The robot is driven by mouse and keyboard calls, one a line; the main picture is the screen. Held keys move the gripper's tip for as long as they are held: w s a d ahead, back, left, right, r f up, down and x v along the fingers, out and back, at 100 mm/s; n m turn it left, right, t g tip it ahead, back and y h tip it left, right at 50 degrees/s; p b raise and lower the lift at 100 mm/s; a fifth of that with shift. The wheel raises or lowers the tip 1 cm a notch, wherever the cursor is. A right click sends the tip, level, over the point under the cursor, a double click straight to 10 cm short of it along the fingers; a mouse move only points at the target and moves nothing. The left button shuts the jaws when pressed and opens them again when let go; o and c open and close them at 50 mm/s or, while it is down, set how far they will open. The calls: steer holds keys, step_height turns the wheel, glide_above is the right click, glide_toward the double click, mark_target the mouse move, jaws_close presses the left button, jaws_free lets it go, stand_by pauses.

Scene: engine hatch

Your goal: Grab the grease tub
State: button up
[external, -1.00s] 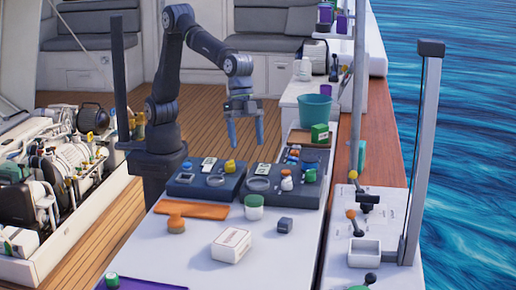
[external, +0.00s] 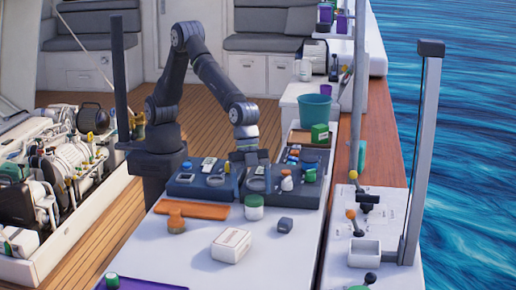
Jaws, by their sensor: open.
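Dark trays (external: 202,192) hold small bottles and parts. An orange strip (external: 190,210), an orange-brown pot (external: 176,222), a white box (external: 231,246) and a small dark block (external: 285,225) lie around the tub. A teal bucket (external: 315,108) stands behind. The front worktop has free room.

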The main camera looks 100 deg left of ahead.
mark_target(253, 197)
steer(key=shift+a+x, duration=0.15)
steer(key=shift+x, duration=1.4)
steer(key=shift+a+x, duration=0.15)
steer(key=shift+x, duration=1.35)
steer(key=shift+f, duration=0.1)
steer(key=shift+c, duration=0.2)
steer(key=c, duration=1.1)
